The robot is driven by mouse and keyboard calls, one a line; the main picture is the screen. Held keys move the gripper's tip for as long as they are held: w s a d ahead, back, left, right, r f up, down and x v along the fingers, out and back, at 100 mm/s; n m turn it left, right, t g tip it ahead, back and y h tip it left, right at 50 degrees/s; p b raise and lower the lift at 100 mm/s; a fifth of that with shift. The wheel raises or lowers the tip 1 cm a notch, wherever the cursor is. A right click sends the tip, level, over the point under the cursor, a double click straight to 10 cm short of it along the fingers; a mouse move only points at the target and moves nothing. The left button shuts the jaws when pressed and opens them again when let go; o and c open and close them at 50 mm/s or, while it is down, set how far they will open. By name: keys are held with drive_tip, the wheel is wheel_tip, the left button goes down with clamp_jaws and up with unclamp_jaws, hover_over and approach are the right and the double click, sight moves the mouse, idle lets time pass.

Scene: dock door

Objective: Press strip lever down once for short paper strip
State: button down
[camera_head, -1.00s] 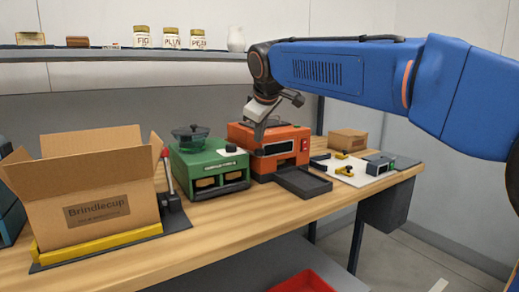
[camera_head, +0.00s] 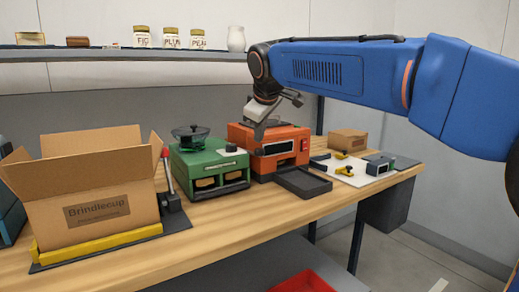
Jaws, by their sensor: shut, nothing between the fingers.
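An orange machine (camera_head: 240,137) with a dark front window and a red switch stands on the wooden bench, and a dark tray (camera_head: 303,183) lies in front of it. My gripper (camera_head: 259,134) points down at the top of the orange machine, close to its upper surface. It looks shut and empty; I cannot tell whether it touches the machine. No part is clearly visible as a strip lever on this machine, and my gripper hides some of its top. An upright lever with a red knob (camera_head: 166,155) stands beside the cardboard box, away from my gripper.
A green machine (camera_head: 200,180) with a dark dish (camera_head: 190,133) stands just left of the orange one. An open cardboard box (camera_head: 95,205) fills the bench's left. A small carton (camera_head: 348,140) and a white board (camera_head: 352,176) with small parts lie right. A shelf (camera_head: 120,54) with jars runs behind.

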drive_tip(key=shift+f, duration=0.1)
idle(0.7)
drive_tip(key=shift+f, duration=0.3)
